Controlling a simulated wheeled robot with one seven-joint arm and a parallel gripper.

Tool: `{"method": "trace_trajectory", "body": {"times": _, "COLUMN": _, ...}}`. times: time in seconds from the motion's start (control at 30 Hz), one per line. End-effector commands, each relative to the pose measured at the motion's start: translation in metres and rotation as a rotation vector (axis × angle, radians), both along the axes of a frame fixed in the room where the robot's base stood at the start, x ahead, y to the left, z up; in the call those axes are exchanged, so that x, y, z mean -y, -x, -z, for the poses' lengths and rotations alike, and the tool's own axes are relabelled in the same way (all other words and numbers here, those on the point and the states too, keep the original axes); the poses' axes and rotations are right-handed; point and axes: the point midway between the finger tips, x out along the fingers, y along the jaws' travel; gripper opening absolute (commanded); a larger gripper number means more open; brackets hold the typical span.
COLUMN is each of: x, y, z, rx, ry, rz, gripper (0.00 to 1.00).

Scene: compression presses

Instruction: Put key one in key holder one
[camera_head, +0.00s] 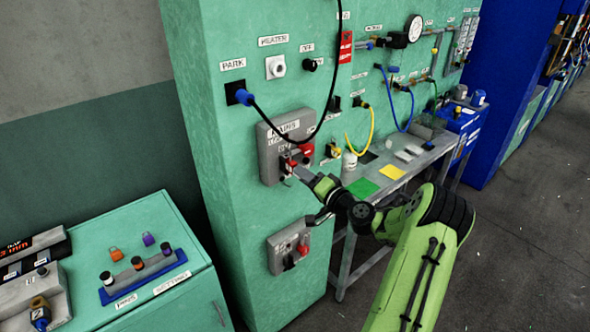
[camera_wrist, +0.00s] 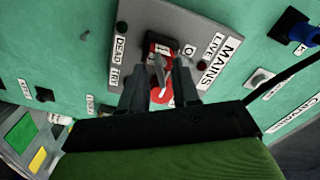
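The grey mains box (camera_head: 270,165) is on the green panel, with a red handle (camera_head: 307,152) at its right. My gripper (camera_head: 302,174) is in front of this box. In the wrist view, my gripper (camera_wrist: 160,75) has its two fingers apart, on either side of a thin grey metal piece, perhaps a key (camera_wrist: 157,63), at a red and black fitting on the box. I cannot tell whether the fingers touch it. No readable label marks key one or key holder one. A blue rack (camera_head: 150,276) with several dark-topped round pieces is on the left cabinet.
A second grey box (camera_head: 289,246) with a red handle sits below the mains box. A black cable (camera_head: 262,112) hangs above. A metal bench (camera_head: 375,205) stands at the right.

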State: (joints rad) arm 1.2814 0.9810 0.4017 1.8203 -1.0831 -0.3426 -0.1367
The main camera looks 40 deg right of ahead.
Motion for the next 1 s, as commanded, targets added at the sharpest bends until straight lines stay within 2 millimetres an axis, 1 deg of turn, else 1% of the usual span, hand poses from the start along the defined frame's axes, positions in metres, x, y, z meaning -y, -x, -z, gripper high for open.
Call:
{"method": "trace_trajectory", "body": {"times": 0.03, "x": 0.000, "y": 0.000, "z": 0.000, "rx": 0.000, "ry": 0.000, "rz": 0.000, "gripper": 0.26}}
{"method": "trace_trajectory", "body": {"times": 0.2, "x": 0.000, "y": 0.000, "z": 0.000, "rx": 0.000, "ry": 0.000, "rz": 0.000, "gripper": 0.00}}
{"method": "trace_trajectory", "body": {"times": 0.53, "x": 0.000, "y": 0.002, "z": 0.000, "rx": 0.000, "ry": 0.000, "rz": 0.000, "gripper": 0.00}}
{"method": "trace_trajectory", "body": {"times": 1.0, "x": 0.001, "y": 0.015, "z": 0.001, "rx": -0.001, "ry": 0.000, "rz": 0.000, "gripper": 0.00}}
